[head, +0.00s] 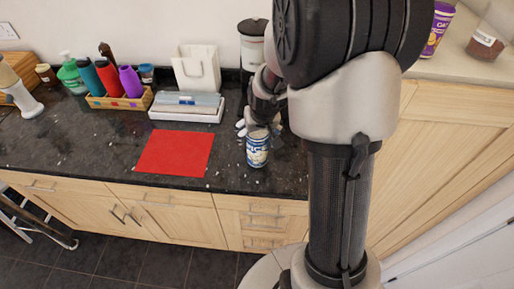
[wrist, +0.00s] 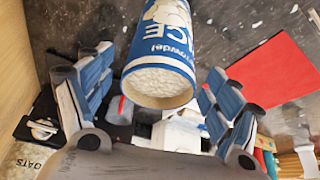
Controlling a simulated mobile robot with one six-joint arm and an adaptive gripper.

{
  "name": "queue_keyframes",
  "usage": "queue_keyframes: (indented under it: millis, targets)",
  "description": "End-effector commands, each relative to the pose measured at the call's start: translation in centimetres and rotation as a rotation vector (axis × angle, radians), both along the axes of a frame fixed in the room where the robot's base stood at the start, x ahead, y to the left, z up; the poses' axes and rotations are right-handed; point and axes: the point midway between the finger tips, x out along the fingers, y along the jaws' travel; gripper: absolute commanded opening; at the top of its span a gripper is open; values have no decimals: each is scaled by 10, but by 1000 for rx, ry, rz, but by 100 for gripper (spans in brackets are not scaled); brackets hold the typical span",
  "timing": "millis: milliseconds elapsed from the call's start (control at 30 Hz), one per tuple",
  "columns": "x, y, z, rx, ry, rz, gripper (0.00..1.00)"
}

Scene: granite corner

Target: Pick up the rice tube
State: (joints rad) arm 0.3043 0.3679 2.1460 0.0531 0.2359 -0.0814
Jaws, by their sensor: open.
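The rice tube (head: 257,152) is a blue and white cylinder with "RICE" lettering. It stands near the front edge of the dark counter in the head view. In the wrist view the tube (wrist: 165,45) shows its pale, grainy round end and lies between the two fingers. My gripper (wrist: 158,68) is open, with one blue-padded finger on each side of the tube. Gaps show between the fingers and the tube. In the head view my gripper (head: 256,124) is at the tube's upper end, partly hidden by my arm.
A red mat (head: 175,153) lies left of the tube. A purple tub (head: 438,28) and a jar (head: 485,43) stand on the right counter.

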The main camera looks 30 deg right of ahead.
Motion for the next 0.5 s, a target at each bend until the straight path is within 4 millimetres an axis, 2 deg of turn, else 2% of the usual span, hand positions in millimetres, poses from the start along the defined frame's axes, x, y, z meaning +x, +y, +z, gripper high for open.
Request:
queue_keyframes:
  millis: [100,333,500]
  targets:
    - [4,-2,-11,0,0,-1,83]
    - [5,-2,-11,-1,-1,-1,83]
    - [5,-2,-11,-1,-1,-1,73]
